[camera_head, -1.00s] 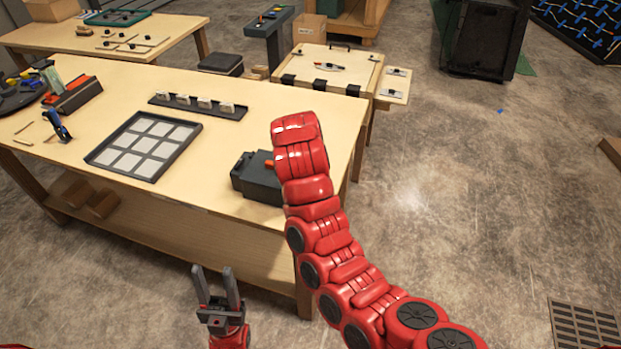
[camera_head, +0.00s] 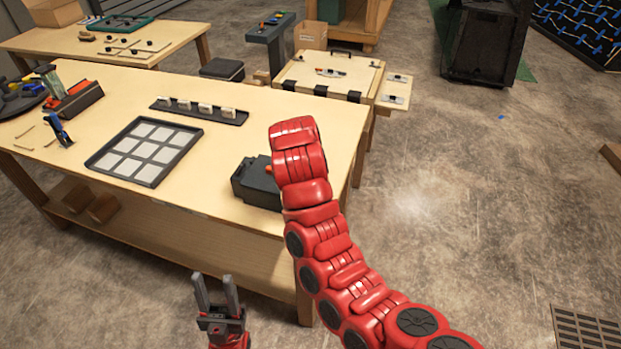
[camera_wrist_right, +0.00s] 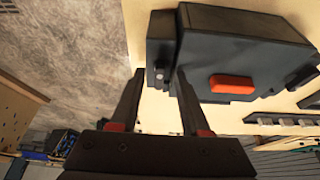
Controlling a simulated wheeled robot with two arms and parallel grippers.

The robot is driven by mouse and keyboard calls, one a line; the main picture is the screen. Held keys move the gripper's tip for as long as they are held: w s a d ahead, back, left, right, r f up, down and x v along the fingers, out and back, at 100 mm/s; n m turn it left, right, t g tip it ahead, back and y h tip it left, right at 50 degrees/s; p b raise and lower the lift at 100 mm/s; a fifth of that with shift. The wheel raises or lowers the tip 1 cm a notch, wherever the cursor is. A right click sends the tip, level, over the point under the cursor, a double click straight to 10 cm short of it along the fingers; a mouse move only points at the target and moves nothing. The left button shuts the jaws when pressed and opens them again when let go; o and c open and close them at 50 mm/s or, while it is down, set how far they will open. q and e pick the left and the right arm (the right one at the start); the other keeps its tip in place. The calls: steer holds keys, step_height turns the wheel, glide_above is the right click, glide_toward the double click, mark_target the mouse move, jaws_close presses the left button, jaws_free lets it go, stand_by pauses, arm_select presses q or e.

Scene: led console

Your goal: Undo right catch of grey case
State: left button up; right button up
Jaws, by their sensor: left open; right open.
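The dark grey case (camera_head: 256,184) sits near the right front corner of the workbench, partly hidden by my right arm in the head view. In the right wrist view the case (camera_wrist_right: 245,42) shows an orange-red part (camera_wrist_right: 231,84) on its face. A small dark block, possibly a catch (camera_wrist_right: 160,40), stands out from its side. My right gripper (camera_wrist_right: 157,83) is open, its fingertips close to that block and the case's edge; I cannot tell whether they touch. The head view does not show its fingers. My left gripper (camera_head: 214,278) is open and empty, in front of the bench.
On the workbench (camera_head: 225,120) lie a framed grid of pale squares (camera_head: 146,150), a dark rack with pale blocks (camera_head: 200,110), and a blue clamp (camera_head: 59,130). A wooden box with black latches (camera_head: 328,78) stands behind. Floor to the right is mostly clear.

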steer(key=shift+r, duration=0.15)
steer(key=p+v, duration=1.3)
steer(key=v, duration=0.4)
steer(key=shift+s+a, duration=0.1)
